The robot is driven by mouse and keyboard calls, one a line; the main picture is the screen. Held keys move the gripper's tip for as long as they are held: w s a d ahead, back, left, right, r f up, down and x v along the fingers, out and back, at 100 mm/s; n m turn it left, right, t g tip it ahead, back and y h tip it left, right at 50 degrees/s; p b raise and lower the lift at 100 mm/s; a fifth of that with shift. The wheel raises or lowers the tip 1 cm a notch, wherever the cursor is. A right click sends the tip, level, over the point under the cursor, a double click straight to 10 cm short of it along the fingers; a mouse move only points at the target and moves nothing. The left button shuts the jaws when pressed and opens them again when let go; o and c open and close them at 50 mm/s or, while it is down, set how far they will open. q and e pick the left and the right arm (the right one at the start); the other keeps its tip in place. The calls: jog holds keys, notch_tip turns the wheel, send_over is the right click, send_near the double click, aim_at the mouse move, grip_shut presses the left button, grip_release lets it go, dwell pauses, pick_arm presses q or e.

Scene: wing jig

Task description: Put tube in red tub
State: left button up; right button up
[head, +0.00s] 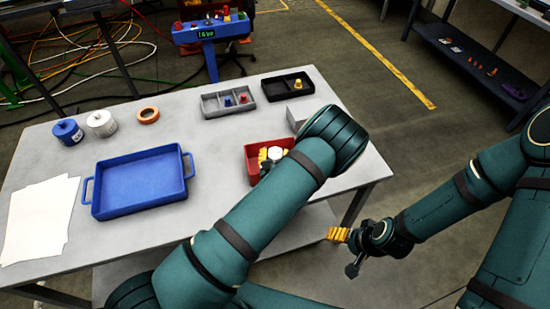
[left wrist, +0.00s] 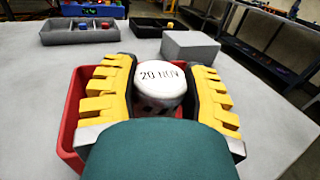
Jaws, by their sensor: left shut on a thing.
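The tube, a white cylinder with "20 NOV" on its flat top (left wrist: 160,82), stands between the yellow-padded fingers of my left gripper (left wrist: 158,95). The gripper is shut on it. The red tub (left wrist: 70,118) lies around and below the fingers, and the tube appears to be within its outline. Its lower end is hidden, so I cannot tell whether it touches the tub floor. In the head view the red tub (head: 250,163) is partly covered by my left arm. My right gripper (head: 344,252) is off the table's right side, fingers apart and empty.
A blue tray (head: 140,180), white papers (head: 38,220), blue and white spools (head: 101,123) and an orange tape ring (head: 148,115) are on the table's left. A grey divided bin (head: 217,110), black bin (head: 276,95) and grey block (left wrist: 190,46) stand behind the tub.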

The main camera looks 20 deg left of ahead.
pick_arm(q)
jog(key=shift+f, duration=0.8)
jog(key=shift+f, duration=0.2)
jog(key=o, duration=1.2)
jog(key=shift+r, duration=0.15)
jog(key=shift+s+r, duration=0.1)
jog(key=s+d, duration=0.2)
jog(key=s, duration=0.9)
jog(key=shift+s, duration=0.3)
